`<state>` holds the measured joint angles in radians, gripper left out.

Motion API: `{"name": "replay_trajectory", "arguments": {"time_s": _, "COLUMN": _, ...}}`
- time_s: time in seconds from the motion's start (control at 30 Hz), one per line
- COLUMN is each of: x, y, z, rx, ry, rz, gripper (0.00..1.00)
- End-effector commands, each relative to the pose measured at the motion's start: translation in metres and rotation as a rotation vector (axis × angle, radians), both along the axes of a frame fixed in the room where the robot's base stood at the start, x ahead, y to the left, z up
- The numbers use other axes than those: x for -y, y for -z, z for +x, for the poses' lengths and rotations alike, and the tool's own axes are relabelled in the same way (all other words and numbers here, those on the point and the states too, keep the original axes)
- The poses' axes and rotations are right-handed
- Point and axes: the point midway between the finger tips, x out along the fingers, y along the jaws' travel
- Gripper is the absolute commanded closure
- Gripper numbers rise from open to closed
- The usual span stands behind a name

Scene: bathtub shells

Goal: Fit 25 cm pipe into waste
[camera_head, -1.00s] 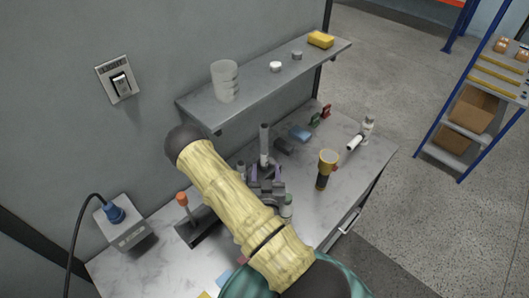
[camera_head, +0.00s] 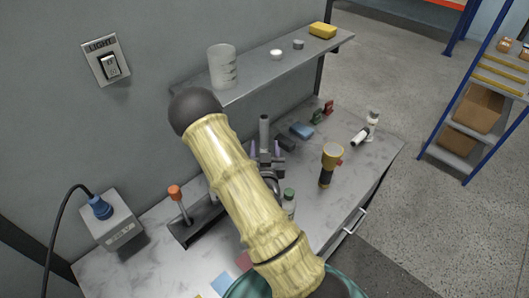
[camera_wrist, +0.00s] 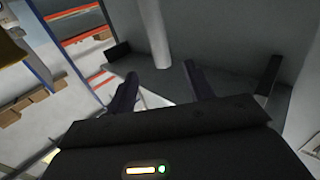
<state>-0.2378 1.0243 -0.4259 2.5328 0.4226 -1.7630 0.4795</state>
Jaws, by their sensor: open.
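A grey pipe (camera_head: 264,132) stands upright on the grey worktop, near the wall under the shelf. My gripper (camera_head: 265,150) is open at it, with one purple finger showing to each side of the pipe's lower part; my arm hides much of the gripper. In the wrist view a pale grey upright cylinder (camera_wrist: 154,35), which looks like the pipe, stands beyond and between the open fingertips (camera_wrist: 160,75). I cannot tell whether either finger touches it. I cannot make out the waste in these frames.
The wall shelf (camera_head: 290,62) holds a clear beaker (camera_head: 222,66) and a yellow sponge (camera_head: 322,30). A yellow-black torch (camera_head: 329,165), a green-capped bottle (camera_head: 289,200) and an orange-knobbed lever (camera_head: 177,200) stand near my arm. The worktop's right side has bare room.

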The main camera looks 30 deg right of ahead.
Motion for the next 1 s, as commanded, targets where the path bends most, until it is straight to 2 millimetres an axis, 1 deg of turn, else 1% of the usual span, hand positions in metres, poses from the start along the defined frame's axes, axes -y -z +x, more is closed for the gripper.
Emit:
{"name": "replay_trajectory", "arguments": {"time_s": 0.07, "x": 0.001, "y": 0.004, "z": 0.002, "rx": 0.003, "ry": 0.000, "rz": 0.001, "gripper": 0.47}}
{"name": "replay_trajectory", "arguments": {"time_s": 0.63, "x": 0.006, "y": 0.004, "z": 0.008, "rx": -0.001, "ry": 0.000, "rz": 0.003, "gripper": 0.47}}
{"name": "replay_trajectory", "arguments": {"time_s": 0.7, "x": 0.009, "y": -0.002, "z": 0.015, "rx": -0.002, "ry": -0.001, "rz": 0.001, "gripper": 0.47}}
{"name": "replay_trajectory", "arguments": {"time_s": 1.0, "x": 0.025, "y": -0.002, "z": 0.048, "rx": -0.002, "ry": 0.000, "rz": 0.001, "gripper": 0.47}}
